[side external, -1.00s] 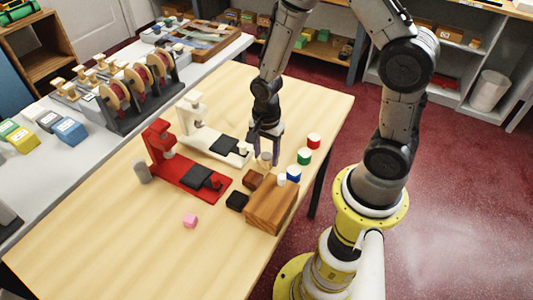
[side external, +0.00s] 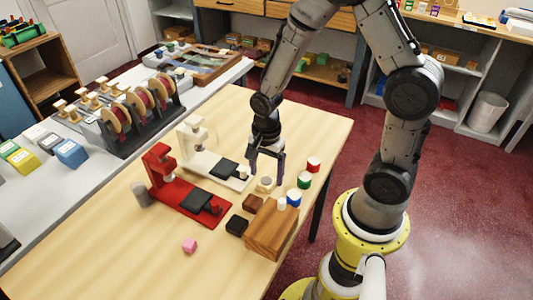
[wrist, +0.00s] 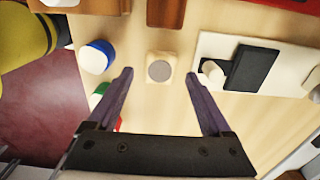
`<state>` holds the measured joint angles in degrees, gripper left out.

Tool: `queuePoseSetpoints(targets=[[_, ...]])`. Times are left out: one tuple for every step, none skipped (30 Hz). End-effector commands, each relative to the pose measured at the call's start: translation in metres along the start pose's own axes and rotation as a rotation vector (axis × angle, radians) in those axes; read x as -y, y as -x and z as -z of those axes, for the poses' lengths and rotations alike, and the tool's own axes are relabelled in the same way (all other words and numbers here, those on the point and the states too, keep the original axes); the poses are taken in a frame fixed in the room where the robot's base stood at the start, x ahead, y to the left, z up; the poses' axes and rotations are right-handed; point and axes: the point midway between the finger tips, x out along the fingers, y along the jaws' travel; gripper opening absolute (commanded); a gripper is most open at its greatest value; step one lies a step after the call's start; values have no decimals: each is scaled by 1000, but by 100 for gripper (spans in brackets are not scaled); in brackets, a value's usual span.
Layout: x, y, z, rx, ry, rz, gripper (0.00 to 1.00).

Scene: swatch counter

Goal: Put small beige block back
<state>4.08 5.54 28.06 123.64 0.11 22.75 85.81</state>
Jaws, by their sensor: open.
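The small beige block (side external: 265,183) stands on the wooden table, between the white press and the colored-lidded jars. In the wrist view the beige block (wrist: 171,54) has a round grey patch on its top. My gripper (side external: 267,175) is above it, pointing down. Its fingers are spread wide and empty; in the wrist view my gripper (wrist: 159,76) has one fingertip to each side of the block, with gaps. The fingers do not touch it.
A white press (side external: 196,135) and a red press (side external: 160,170) stand to the left. Blue (side external: 294,199), green (side external: 305,180) and red (side external: 313,164) jars stand to the right. A wooden block (side external: 268,240), a brown block (side external: 252,203) and a black block (side external: 237,225) lie nearer. The front left table is mostly clear.

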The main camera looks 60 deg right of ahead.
Motion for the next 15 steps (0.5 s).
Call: queuePoseSetpoints(targets=[[2, 12, 0, -1, 0, 8, 84], [2, 18, 0, -1, 0, 9, 84], [2, 27, 0, -1, 0, 9, 84], [2, 34, 0, -1, 0, 9, 84], [1, 40, 0, -1, 0, 7, 84], [2, 48, 0, -1, 0, 8, 84], [2, 54, 0, -1, 0, 7, 84], [1, 59, 0, -1, 0, 7, 84], [1, 66, 0, -1, 0, 7, 84], [1, 71, 0, -1, 0, 6, 84], [1, 75, 0, -1, 0, 6, 84], [1, 80, 0, -1, 0, 4, 84], [1, 83, 0, -1, 0, 5, 84], [1, 86, 0, -1, 0, 4, 84], [1, 89, 0, -1, 0, 3, 84]])
